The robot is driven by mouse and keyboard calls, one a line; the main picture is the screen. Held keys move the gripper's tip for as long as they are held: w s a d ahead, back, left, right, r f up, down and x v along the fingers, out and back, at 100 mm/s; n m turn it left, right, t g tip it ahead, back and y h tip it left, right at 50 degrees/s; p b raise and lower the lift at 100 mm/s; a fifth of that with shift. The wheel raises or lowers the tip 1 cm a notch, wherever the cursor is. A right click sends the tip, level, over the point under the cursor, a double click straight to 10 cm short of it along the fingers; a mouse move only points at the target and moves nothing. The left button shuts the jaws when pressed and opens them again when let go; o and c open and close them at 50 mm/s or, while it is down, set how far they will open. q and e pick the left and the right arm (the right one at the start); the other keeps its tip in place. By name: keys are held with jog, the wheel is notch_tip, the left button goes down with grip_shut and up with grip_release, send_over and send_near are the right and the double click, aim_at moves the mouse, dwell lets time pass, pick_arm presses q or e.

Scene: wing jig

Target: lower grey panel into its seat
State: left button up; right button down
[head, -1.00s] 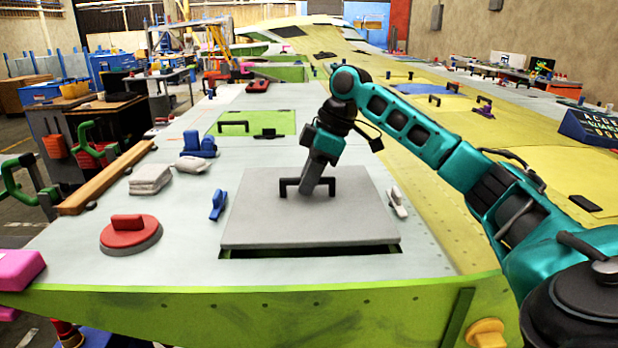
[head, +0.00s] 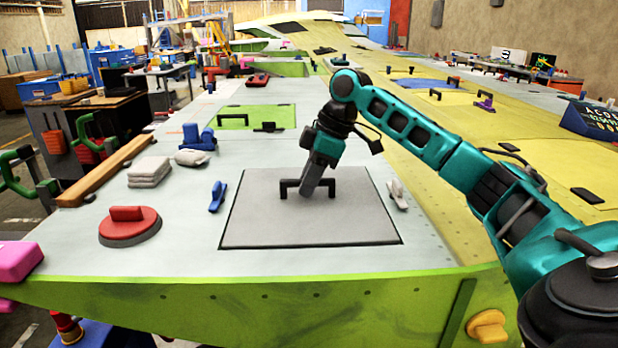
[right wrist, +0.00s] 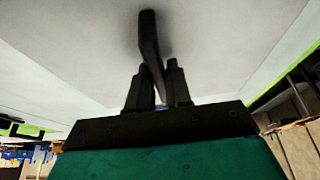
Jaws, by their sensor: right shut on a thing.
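The grey panel (head: 285,228) lies flat in its opening in the pale wing skin, with a thin dark gap line around its edges, and looks level with the skin. Its black handle (head: 290,188) stands up near its far half. My right gripper (head: 307,192) is shut on that handle. In the right wrist view the fingers (right wrist: 155,88) close around the dark handle bar (right wrist: 149,38), with the panel's grey surface (right wrist: 85,45) beyond. My left gripper is not in view.
A blue clamp (head: 217,196) lies left of the panel and a pale clamp (head: 397,195) right of it. A red-topped round tool (head: 129,225), folded cloths (head: 150,171) and a wooden bar (head: 105,172) lie further left. The skin in front of the panel is clear.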

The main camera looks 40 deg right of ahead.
jog(key=shift+f, duration=0.35)
jog(key=c, duration=1)
grip_release()
jog(key=shift+o, duration=0.2)
jog(key=shift+f, duration=0.1)
jog(key=p+v, duration=0.1)
jog(key=v, duration=1.2)
jog(key=shift+a, duration=0.15)
